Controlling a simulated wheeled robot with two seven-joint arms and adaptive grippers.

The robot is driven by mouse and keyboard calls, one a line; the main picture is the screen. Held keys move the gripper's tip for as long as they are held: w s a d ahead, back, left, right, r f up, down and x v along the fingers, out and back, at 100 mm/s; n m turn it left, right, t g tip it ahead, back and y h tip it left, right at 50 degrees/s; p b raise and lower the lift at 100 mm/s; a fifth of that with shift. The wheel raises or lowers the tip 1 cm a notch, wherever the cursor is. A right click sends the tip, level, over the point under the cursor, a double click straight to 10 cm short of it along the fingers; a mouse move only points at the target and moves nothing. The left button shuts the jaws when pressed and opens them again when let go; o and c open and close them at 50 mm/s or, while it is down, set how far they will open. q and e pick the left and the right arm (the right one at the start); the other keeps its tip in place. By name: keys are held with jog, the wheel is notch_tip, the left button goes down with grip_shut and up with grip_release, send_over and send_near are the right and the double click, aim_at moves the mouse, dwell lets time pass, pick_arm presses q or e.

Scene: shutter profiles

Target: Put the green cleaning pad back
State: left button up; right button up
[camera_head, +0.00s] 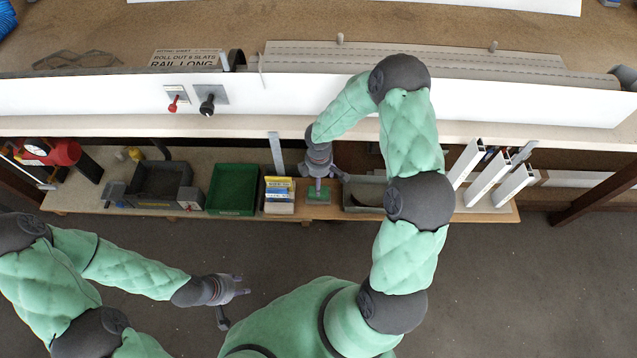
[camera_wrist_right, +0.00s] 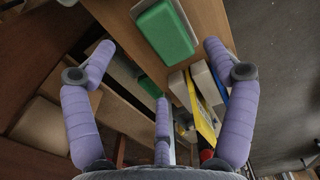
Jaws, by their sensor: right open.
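The green cleaning pad (camera_head: 319,193) lies on a small grey holder on the lower shelf, partly covered by my right gripper. In the right wrist view the pad (camera_wrist_right: 165,35) is a green block with a pale grey rim, beyond the fingertips. My right gripper (camera_head: 322,178) is open and empty, pointing down at the shelf close to the pad. In the right wrist view its fingers (camera_wrist_right: 158,70) are spread wide, with the pad apart from them. My left gripper (camera_head: 235,297) is open and empty over the floor, in front of the shelf.
Left of the pad stand yellow, blue and white boxes (camera_head: 279,196), a green bin (camera_head: 232,189) and a dark bin (camera_head: 158,184). A grey tray (camera_head: 361,197) is right of the pad, then white profiles (camera_head: 487,178). The workbench (camera_head: 520,128) overhangs the shelf behind.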

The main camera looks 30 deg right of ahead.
notch_tip(320, 180, up, 5)
jog(key=shift+r+p, duration=0.2)
jog(key=shift+p, duration=0.5)
